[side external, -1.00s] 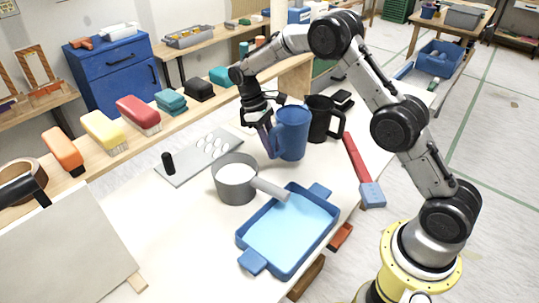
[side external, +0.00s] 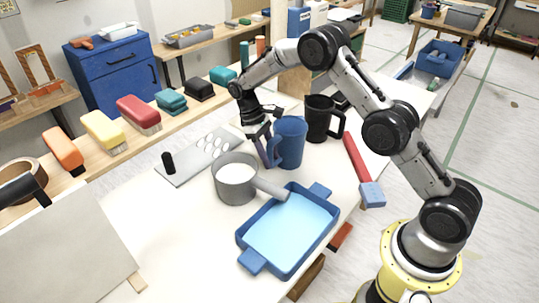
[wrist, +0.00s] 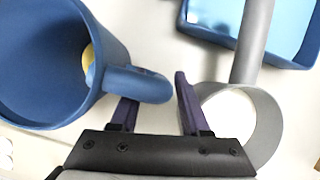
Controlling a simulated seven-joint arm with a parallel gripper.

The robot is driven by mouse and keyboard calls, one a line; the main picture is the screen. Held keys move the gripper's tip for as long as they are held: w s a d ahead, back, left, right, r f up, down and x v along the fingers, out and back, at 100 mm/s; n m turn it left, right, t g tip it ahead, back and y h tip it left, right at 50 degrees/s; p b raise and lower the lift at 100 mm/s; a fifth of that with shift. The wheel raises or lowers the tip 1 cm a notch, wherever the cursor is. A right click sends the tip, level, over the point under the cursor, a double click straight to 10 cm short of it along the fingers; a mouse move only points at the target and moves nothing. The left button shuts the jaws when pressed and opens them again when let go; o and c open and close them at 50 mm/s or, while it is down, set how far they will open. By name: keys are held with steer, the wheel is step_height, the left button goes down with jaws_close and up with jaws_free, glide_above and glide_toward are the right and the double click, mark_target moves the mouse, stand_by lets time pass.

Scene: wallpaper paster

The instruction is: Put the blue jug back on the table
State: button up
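The blue jug (side external: 291,145) stands roughly upright at the back of the white table (side external: 170,235), beside a black mug. My gripper (side external: 268,150) is at the left side of the jug, on its handle. In the wrist view the jug (wrist: 45,100) fills the left, its handle (wrist: 150,86) reaching between my purple fingers (wrist: 156,105). One finger is partly hidden behind the handle; the other is at its outer end. The jug's base looks at or very near the tabletop; exact contact is unclear.
The black mug (side external: 320,121) is close behind the jug. A grey saucepan (side external: 235,182) and blue tray (side external: 318,225) are in front, a perforated grater (side external: 190,164) at left, a red-handled tool (side external: 355,160) at right. Bare table lies front left.

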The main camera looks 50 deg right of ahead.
steer(key=shift+o, duration=0.4)
steer(key=shift+r, duration=0.25)
steer(key=d+v, duration=0.1)
steer(key=v, duration=1)
steer(key=s+a+r+t, duration=0.2)
steer(key=s+r, duration=0.3)
steer(key=r, duration=0.5)
steer(key=s+a+r+m+t, duration=0.1)
steer(key=s+r+t, duration=0.2)
steer(key=s+r, duration=0.55)
steer(key=s+f+t, duration=0.2)
steer(key=s, duration=0.8)
steer(key=s+a+f+m+t+y, duration=0.1)
steer(key=s+f+t, duration=0.2)
steer(key=s, duration=0.7)
steer(key=shift+s+a, duration=0.35)
steer(key=shift+s, duration=0.05)
